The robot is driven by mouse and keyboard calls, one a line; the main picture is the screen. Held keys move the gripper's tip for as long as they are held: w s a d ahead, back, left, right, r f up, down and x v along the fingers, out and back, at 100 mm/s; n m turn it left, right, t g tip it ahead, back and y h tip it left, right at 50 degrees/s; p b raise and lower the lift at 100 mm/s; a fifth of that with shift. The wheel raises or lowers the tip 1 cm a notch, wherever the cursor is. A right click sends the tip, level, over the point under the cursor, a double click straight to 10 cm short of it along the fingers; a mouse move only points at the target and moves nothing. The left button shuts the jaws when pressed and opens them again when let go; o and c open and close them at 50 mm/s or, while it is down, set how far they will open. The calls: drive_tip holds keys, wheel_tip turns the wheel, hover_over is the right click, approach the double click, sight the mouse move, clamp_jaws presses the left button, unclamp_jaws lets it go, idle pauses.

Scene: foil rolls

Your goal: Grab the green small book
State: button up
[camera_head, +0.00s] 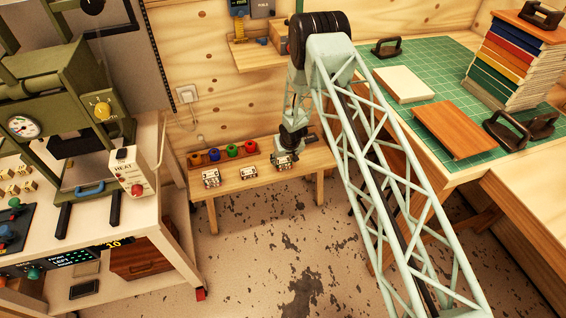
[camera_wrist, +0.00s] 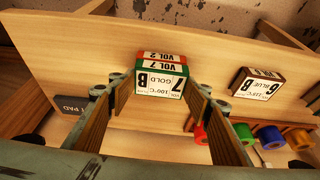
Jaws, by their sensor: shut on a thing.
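The green small book (camera_wrist: 162,69) shows in the wrist view with VOL 7 on its spine and a white card reading GOLD, B and 7. An orange-red book (camera_wrist: 161,56) marked VOL 2 lies right against it. My gripper (camera_wrist: 160,88) is shut with its two wooden pads on either side of the green book; whether the pads also press on the orange-red one is hard to tell. In the head view my gripper (camera_head: 286,155) is low over the right end of the small bench (camera_head: 255,186), where it hides much of the book.
A brown book (camera_wrist: 257,84) with a BLUE 6 card stands apart on the bench. Coloured rolls (camera_head: 232,151) sit in a wooden rack behind. A green machine (camera_head: 50,85) is at left. A table with a green mat (camera_head: 440,87) and stacked large books (camera_head: 515,60) is at right.

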sight(281, 162)
drive_tip(key=shift+r, duration=0.2)
drive_tip(key=shift+r+p, duration=0.6)
drive_tip(key=shift+r, duration=1.1)
drive_tip(key=shift+s+f, duration=0.2)
drive_tip(key=shift+s, duration=0.15)
drive_tip(key=shift+s+a+r+b, duration=0.1)
drive_tip(key=shift+s+b, duration=0.6)
drive_tip(key=shift+s, duration=0.35)
drive_tip(key=s+r+p, duration=0.1)
drive_tip(key=s, duration=1.2)
drive_tip(key=shift+a+r, duration=0.2)
drive_tip(key=shift+a, duration=0.2)
drive_tip(key=shift+s+a, duration=0.1)
drive_tip(key=shift+s, duration=0.05)
